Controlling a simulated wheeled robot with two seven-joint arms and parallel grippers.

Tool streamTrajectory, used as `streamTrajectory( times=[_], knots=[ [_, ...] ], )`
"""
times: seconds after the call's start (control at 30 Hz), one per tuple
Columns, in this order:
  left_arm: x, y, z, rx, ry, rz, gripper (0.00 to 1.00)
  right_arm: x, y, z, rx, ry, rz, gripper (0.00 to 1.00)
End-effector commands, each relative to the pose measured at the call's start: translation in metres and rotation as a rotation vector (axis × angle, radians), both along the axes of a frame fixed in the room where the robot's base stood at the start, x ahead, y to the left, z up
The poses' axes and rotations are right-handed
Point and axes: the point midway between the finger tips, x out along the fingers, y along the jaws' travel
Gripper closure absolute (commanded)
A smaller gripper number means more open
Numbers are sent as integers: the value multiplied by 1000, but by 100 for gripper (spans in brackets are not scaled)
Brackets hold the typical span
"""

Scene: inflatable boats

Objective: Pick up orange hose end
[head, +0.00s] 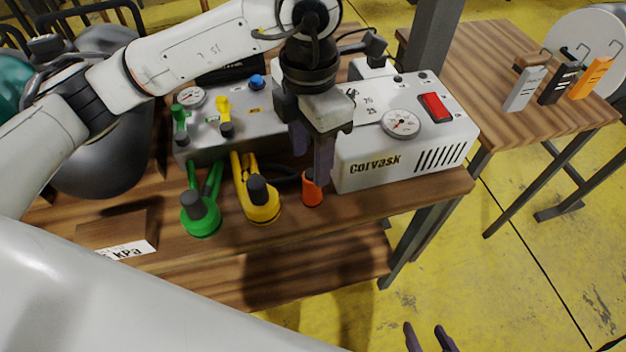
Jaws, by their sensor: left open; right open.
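The orange hose end (312,194) stands upright on the wooden bench (345,228), in front of the white Corvask box. My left gripper (310,168) points down directly over it, with its dark fingers apart. One finger overlaps the upper part of the orange hose end in the picture, so I cannot tell whether they touch. My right gripper (428,338) is at the bottom edge, far from the hose end. Only its two fingertips show, apart and with nothing between them.
Left of the orange hose end stand a yellow hose end (262,205) and a green one (201,220). The Corvask box (400,150) and a grey valve panel (240,120) stand behind. A second table (500,60) holds coloured tags. A kPa sign (125,235) lies at left.

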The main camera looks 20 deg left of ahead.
Motion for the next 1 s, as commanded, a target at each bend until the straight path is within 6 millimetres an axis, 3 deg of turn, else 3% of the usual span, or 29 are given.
streamTrajectory(
  times=[0.23,0.5,0.77,0.87,1.0],
  knots=[
    [0,0,-21,-2,3,-2,52,-1,0,3,0,1,-1,54],
    [0,-1,-59,-2,3,-2,52,-1,0,9,0,1,0,54],
    [0,-1,-64,-4,0,-3,52,-1,-1,9,0,1,0,54],
    [0,-1,-63,-4,0,-3,64,-1,-1,9,0,1,0,54],
    [0,-1,-63,-4,0,-3,88,-1,-1,9,-1,1,-1,54]
  ],
)
